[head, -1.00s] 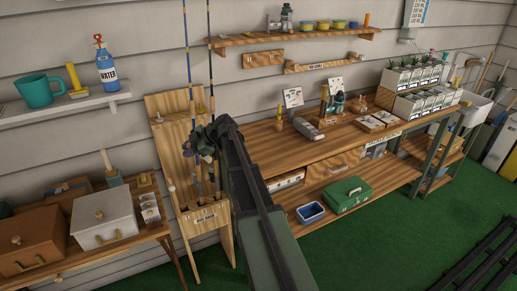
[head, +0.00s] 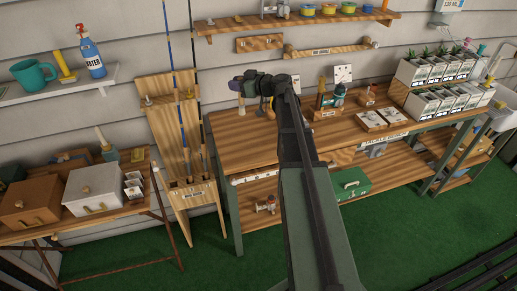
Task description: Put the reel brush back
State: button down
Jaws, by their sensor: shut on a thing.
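My gripper (head: 243,87) is above the back left part of the long wooden workbench (head: 240,147), to the right of the wooden rod rack (head: 165,120). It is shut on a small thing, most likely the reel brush. The jaws hide most of it, and only a purplish bit shows at the tips. The rod rack holds tall fishing rods upright and has a label low on its front. A small pale upright item (head: 241,106) stands on the bench just below my gripper in the picture.
Planter boxes (head: 440,98) fill the bench's right end. A green box (head: 350,185) and a red-and-pale item (head: 267,205) sit below. A side table (head: 125,212) stands left.

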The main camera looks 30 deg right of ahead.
notch_tip(320, 180, down, 20)
jog(key=b, duration=2)
jog(key=shift+a+f, duration=0.2)
jog(key=shift+a, duration=0.15)
jog(key=c, duration=1)
grip_release()
jog(key=shift+w, duration=0.1)
jog(key=p+v, duration=0.2)
jog(key=v, duration=1)
jog(key=s+a+f+m+g, duration=0.1)
jog(key=s+a+f+g, duration=0.15)
jog(key=a, duration=0.45)
jog(key=s+a+f+g+h, duration=0.1)
jog(key=s+a+f+g, duration=0.1)
jog(key=a+f+g, duration=0.3)
jog(key=s+a+f+m+g, duration=0.1)
jog(key=s+a+f, duration=0.15)
jog(key=a, duration=0.55)
jog(key=s+a+f+m+g+h, duration=0.2)
jog(key=s+a+h, duration=0.1)
jog(key=s, duration=0.3)
jog(key=s+a+f+m+g+h, duration=0.1)
jog(key=s+a+m+g+h, duration=0.1)
jog(key=s, duration=0.4)
jog(key=a+h, duration=0.1)
jog(key=h, duration=0.1)
jog(key=shift+a+f+m+g+h, duration=0.3)
jog(key=shift+a+f+g, duration=0.05)
